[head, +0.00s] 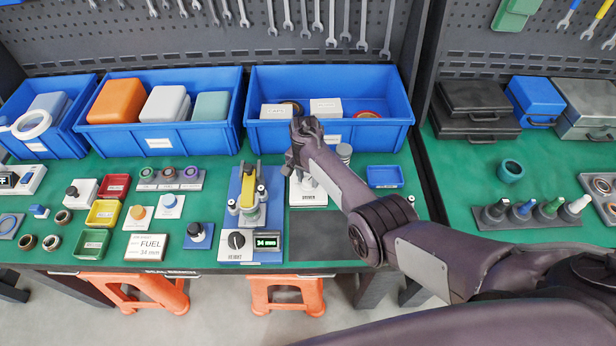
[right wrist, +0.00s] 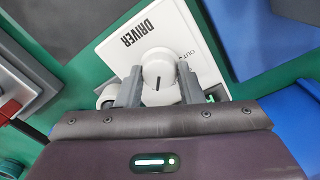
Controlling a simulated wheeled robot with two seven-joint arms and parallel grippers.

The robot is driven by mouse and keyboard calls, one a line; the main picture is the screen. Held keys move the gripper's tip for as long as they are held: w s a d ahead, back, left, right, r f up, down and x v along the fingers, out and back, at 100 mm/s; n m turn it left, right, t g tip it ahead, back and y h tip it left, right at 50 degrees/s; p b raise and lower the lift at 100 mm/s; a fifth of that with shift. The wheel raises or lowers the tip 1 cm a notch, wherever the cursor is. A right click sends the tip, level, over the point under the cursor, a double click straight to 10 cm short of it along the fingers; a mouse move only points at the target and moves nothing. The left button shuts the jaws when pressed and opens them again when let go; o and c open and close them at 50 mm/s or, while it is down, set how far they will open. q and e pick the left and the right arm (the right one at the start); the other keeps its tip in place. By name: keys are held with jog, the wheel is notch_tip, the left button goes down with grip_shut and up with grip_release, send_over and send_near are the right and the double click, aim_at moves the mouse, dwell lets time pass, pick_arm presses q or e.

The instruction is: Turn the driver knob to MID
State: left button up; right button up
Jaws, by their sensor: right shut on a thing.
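The driver unit is a white plate marked DRIVER (right wrist: 124,48) in the right wrist view, on the green mat. Its round white knob (right wrist: 158,72) carries a short dark line. The line runs roughly up and down in that picture, and the OUT mark is to the knob's upper right. I cannot see a MID mark. My right gripper (right wrist: 159,88) has one finger on each side of the knob and is shut on it. In the head view my right gripper (head: 294,160) is over the unit (head: 309,196) and hides most of it. My left gripper is not in view.
A blue fixture plate with a HEIGHT dial (head: 236,240) and a lit display (head: 267,241) stands just left of the driver unit. A blue bin (head: 330,84) is behind it. A small blue tray (head: 385,177) lies to the right. A dark pad (head: 318,238) is in front.

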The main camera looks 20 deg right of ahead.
aim_at(307, 180)
jog(key=o, duration=1)
jog(key=shift+c, duration=0.2)
jog(key=shift+r, duration=0.1)
notch_tip(307, 180, up, 8)
jog(key=shift+w+a+f, duration=0.1)
jog(key=shift+a+f, duration=0.05)
jog(key=shift+f, duration=0.05)
